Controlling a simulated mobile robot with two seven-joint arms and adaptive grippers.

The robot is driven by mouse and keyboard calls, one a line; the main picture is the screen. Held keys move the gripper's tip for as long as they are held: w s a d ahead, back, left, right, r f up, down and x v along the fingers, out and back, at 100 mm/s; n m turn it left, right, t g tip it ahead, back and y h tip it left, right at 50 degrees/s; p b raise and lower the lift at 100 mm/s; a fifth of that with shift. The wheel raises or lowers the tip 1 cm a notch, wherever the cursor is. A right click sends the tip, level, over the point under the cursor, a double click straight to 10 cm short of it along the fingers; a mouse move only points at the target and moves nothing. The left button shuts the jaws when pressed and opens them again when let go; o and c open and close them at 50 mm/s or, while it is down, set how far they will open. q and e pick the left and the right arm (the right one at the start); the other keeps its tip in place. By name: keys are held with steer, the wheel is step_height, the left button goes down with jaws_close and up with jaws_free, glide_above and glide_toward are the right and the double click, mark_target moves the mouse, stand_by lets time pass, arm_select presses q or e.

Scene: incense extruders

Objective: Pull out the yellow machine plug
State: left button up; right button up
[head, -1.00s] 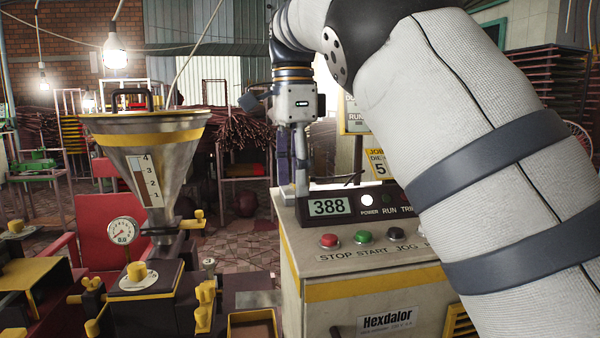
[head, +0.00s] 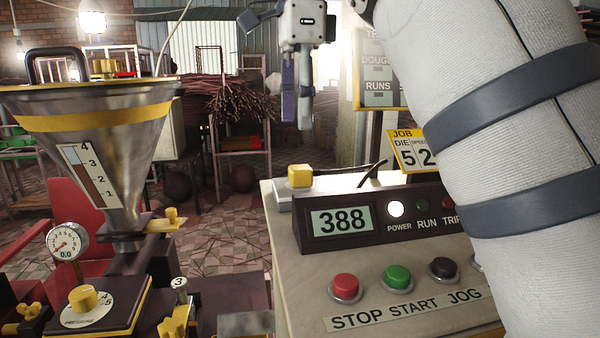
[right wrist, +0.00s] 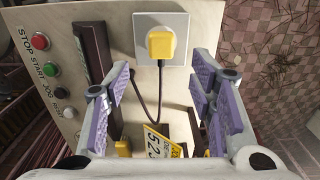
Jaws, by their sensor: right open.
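The yellow plug (head: 300,176) sits in a white socket plate (head: 283,194) on top of the machine cabinet, behind the display. In the right wrist view, the plug (right wrist: 160,43) is in the socket plate (right wrist: 183,25), and a dark cord runs from it. My right gripper (head: 297,122) is open and empty, above and beyond the plug in the head view. In the right wrist view, its purple-padded fingers (right wrist: 161,75) are spread to either side of the plug's line, with the plug ahead and apart from them. My left gripper is out of view.
The cabinet's display box (head: 342,222) stands in front of the plug, with red, green and black buttons (head: 397,278) below. A yellow job sign (head: 408,150) stands right of it. A metal hopper (head: 95,150) is at the left. My right arm hides the right side.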

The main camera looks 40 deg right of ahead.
mark_target(300, 167)
steer(key=shift+f, duration=4.55)
jaws_close()
steer(key=shift+r, duration=3)
steer(key=shift+d, duration=0.1)
